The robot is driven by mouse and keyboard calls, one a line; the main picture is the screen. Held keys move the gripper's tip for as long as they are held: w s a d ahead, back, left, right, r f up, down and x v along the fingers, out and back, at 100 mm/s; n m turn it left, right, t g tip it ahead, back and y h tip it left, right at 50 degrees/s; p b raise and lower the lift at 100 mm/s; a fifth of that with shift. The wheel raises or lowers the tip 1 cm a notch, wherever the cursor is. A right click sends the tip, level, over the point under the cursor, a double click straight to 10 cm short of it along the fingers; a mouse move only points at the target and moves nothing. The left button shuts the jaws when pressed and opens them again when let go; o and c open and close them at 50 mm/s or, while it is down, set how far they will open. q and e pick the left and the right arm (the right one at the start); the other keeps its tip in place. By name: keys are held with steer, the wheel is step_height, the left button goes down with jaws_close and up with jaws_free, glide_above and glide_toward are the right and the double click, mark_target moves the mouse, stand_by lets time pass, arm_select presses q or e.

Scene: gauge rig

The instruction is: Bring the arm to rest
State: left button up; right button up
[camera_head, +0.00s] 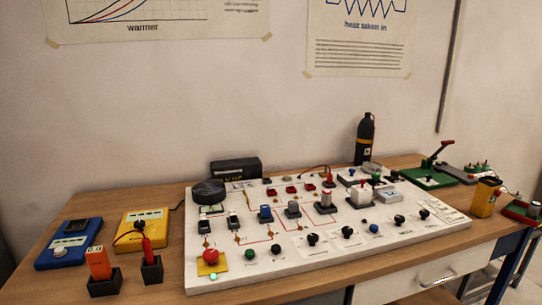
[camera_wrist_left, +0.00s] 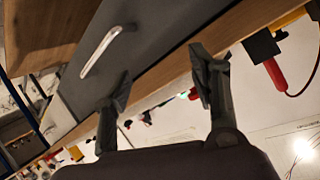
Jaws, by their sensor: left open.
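My left gripper (camera_wrist_left: 160,92) shows in the left wrist view with its two dark fingers spread apart and nothing between them. It faces the front of the workbench (camera_wrist_left: 172,73), with a drawer handle (camera_wrist_left: 107,48) beyond the fingers to the left. Neither of my arms nor any gripper shows in the head view. My right gripper is in neither view.
A white circuit board (camera_head: 330,262) with several knobs and parts fills the middle of the wooden table (camera_head: 85,209). Blue (camera_head: 70,243) and yellow (camera_head: 142,230) meters and two probe holders stand at left. A black bottle (camera_head: 365,140) stands behind. A green-based lever device (camera_head: 430,178) is at right.

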arm_select(q)
steer(key=s+a+f+n+g, duration=0.2)
steer(key=s+f+g, duration=0.4)
steer(key=s, duration=0.5)
steer(key=s+a+f+n+g, duration=0.15)
steer(key=s+f+g, duration=0.25)
steer(key=s+f, duration=0.5)
steer(key=s+f+p, duration=0.2)
steer(key=s+f, duration=0.1)
steer(key=f, duration=2)
steer(key=s+a+f+g+p, duration=0.2)
steer(key=s+a+f, duration=0.1)
steer(key=s+f, duration=1)
steer(key=s, duration=0.3)
steer(key=shift+s+m, duration=0.15)
steer(key=shift+m, duration=0.2)
